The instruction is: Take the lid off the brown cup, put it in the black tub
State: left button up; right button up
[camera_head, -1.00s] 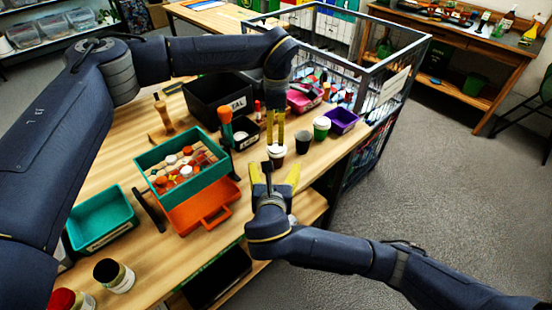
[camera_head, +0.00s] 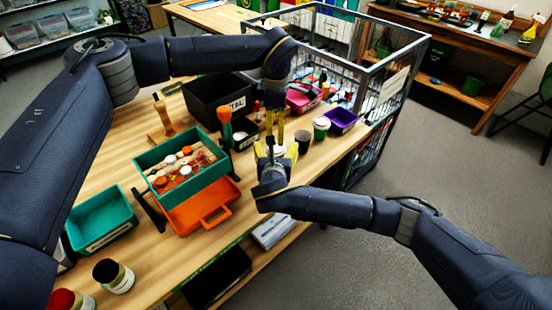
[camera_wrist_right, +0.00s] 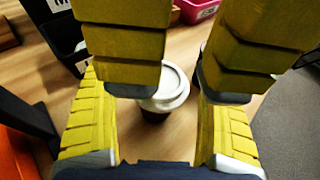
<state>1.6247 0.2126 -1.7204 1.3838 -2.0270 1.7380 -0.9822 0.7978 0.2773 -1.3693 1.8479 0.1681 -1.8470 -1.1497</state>
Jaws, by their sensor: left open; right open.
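The brown cup (camera_wrist_right: 155,115) stands upright on the table with its white lid (camera_wrist_right: 168,84) on. In the head view the lid (camera_head: 281,149) shows between my grippers. My left gripper (camera_head: 276,132) is open and points down over the cup; its yellow fingers hang in front of the lid in the wrist view. My right gripper (camera_head: 274,155) is open, low, with its fingers (camera_wrist_right: 160,135) on either side of the cup; contact cannot be told. A large black tub (camera_head: 207,108) with a partly hidden label stands behind. A smaller black box (camera_head: 243,141) is nearer.
A dark grey cup (camera_head: 302,143) and a green cup with a white lid (camera_head: 321,127) stand close to the right, beside a purple bin (camera_head: 343,122). A teal tray of jars (camera_head: 157,158) and an orange tray (camera_head: 192,216) lie left. A wire cage (camera_head: 402,62) borders the right.

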jog(key=shift+w, duration=0.1)
grip_shut()
jog(key=shift+c, duration=1.7)
grip_release()
jog(key=v, duration=1.1)
jog(key=o, duration=0.3)
jog(key=shift+s+r, duration=0.15)
jog(key=shift+s, duration=0.35)
